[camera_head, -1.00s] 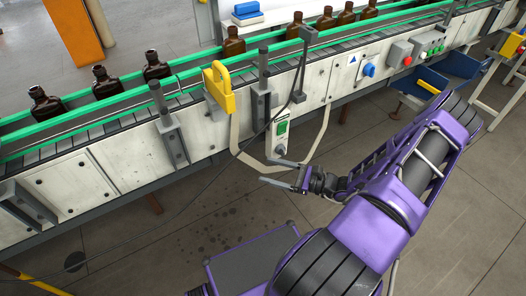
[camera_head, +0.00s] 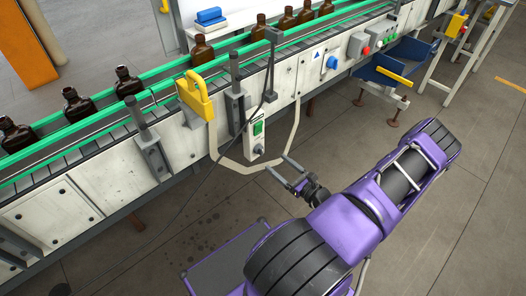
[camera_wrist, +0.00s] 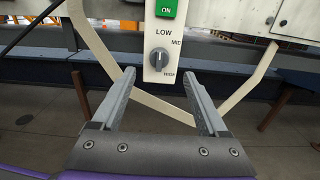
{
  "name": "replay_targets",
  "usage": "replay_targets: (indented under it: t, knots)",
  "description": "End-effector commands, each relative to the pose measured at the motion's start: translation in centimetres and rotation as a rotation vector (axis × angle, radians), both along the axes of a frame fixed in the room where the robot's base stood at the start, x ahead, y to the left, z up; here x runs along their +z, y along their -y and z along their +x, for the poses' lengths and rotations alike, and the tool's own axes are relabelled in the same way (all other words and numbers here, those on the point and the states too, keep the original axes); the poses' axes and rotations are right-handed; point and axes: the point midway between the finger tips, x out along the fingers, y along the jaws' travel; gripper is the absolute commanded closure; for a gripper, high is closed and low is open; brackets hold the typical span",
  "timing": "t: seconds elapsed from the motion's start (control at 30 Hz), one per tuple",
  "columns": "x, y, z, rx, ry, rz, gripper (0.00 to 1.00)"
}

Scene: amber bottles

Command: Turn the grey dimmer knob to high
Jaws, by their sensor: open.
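In the head view the knob (camera_head: 259,150) is small, low on the box hanging from the conveyor side. My gripper (camera_wrist: 158,76) is open and empty, its fingers to either side below the knob, apart from it. In the head view my gripper (camera_head: 277,164) is right of and below the box.
A green ON switch (camera_wrist: 169,9) sits above the knob. A beige strap-like loop (camera_head: 227,160) passes below the box and up both sides. A yellow padlock-shaped piece (camera_head: 195,98) and a dark cable are at left. Amber bottles (camera_head: 128,83) stand on the conveyor. Floor below is open.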

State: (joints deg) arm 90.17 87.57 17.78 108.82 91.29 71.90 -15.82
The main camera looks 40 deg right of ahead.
Motion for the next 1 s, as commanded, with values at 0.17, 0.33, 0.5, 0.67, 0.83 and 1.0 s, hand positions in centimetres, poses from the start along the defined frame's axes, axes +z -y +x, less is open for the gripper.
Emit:
replay_targets:
  t: [0.17, 0.33, 0.5, 0.67, 0.83, 1.0]
  knots:
    - [0.0, -0.4, 3.9, 0.003, 0.001, -0.001, 0.23]
    - [0.0, -0.6, 6.6, 0.002, 0.001, -0.001, 0.23]
    - [0.0, -0.7, 8.0, 0.002, 0.000, -0.001, 0.23]
    - [0.0, -0.7, 8.4, 0.001, -0.001, -0.001, 0.23]
    - [0.0, -0.7, 8.3, 0.001, 0.000, -0.001, 0.23]
    - [0.0, -0.7, 8.3, 0.001, 0.000, -0.001, 0.54]
